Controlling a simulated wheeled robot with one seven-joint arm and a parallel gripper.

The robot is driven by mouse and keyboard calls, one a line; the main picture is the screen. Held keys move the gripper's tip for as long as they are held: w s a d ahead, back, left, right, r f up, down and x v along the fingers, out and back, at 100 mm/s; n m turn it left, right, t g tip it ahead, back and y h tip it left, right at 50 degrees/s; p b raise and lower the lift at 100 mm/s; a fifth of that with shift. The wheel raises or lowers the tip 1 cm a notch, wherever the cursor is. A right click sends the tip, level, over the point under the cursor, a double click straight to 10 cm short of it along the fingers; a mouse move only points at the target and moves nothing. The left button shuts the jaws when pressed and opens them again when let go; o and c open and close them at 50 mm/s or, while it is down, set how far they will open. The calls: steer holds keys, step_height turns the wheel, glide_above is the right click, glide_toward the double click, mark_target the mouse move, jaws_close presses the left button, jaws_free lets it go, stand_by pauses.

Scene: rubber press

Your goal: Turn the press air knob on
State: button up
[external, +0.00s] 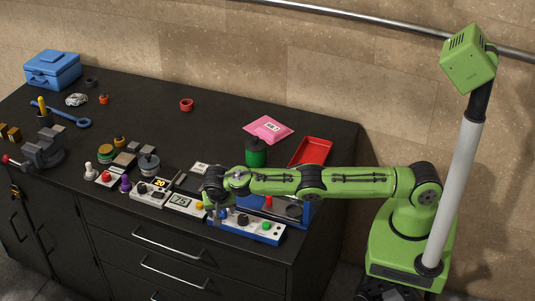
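A blue unit with a pale front panel (262,233) stands at the front right of the black workbench. A dark knob (242,220) and a green button (267,226) show on that panel. Which control is the press air knob cannot be told for sure, and its setting is too small to read. My green arm reaches in from the right. My gripper (215,211) is low at the panel's left end, left of the dark knob. Whether it touches anything cannot be told. Its fingers are small and dark, and part of the press behind is hidden by my arm.
A display box reading 75 (182,202) is just left of my gripper, beside a dial unit (151,191). A red tray (311,151), a green container (256,153) and a pink packet (268,130) lie behind my arm. The bench's back middle is mostly clear.

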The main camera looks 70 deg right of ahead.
steer(key=p+v, duration=1)
steer(key=v, duration=0.6)
steer(key=shift+p, duration=0.4)
steer(key=shift+d+f, duration=0.1)
steer(key=shift+f, duration=0.05)
